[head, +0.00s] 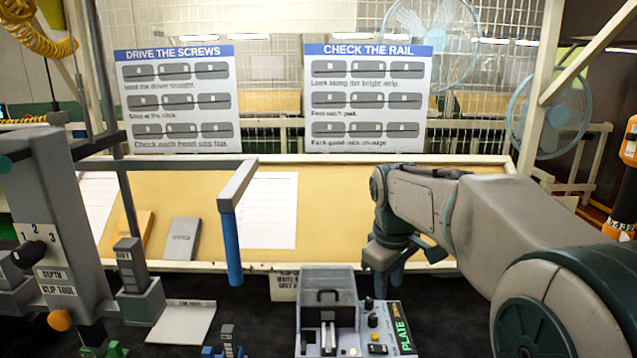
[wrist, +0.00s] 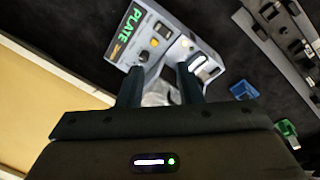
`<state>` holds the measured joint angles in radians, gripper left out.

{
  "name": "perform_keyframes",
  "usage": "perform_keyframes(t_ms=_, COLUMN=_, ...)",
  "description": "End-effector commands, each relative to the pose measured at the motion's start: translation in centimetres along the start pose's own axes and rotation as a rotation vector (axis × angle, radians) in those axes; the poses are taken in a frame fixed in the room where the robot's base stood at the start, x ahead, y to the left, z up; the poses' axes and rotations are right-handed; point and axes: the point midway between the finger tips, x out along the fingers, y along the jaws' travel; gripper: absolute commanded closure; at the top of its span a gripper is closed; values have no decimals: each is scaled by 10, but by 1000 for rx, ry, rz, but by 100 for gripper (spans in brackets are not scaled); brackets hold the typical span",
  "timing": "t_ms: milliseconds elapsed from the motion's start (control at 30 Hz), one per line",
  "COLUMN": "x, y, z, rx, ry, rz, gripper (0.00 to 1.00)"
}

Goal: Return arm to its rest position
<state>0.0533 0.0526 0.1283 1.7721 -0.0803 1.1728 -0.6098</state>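My gripper (head: 393,272) hangs at the end of my arm, right of centre in the head view, just behind and right of the grey plate station (head: 327,300). In the wrist view, the two dark fingers of my gripper (wrist: 160,86) stand apart with a clear gap. Nothing shows held between them. The plate station (wrist: 165,38), with its PLATE label and knobs, lies beyond the fingertips in that view.
A grey clip tool post (head: 62,190) stands at left, with a blue-handled bar (head: 231,245) hanging from its frame. A tan board (head: 345,220) rises behind. Small blue (head: 226,345) and green (head: 105,350) parts lie at the front. Dark bench shows between them.

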Motion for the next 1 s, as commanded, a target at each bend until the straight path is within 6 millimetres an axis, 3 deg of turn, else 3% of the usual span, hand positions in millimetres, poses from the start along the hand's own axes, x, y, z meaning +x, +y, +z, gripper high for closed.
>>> perform_keyframes(t_ms=267, x=-1, y=-52, z=72, rx=280, ry=56, rz=26, gripper=68)
perform_keyframes(t_ms=600, x=26, y=-113, z=150, rx=606, ry=135, rz=13, gripper=68)
perform_keyframes(t_ms=800, x=38, y=-128, z=170, rx=698, ry=158, rz=1, gripper=68)
perform_keyframes(t_ms=1000, x=40, y=-131, z=172, rx=712, ry=160, rz=-2, gripper=68)
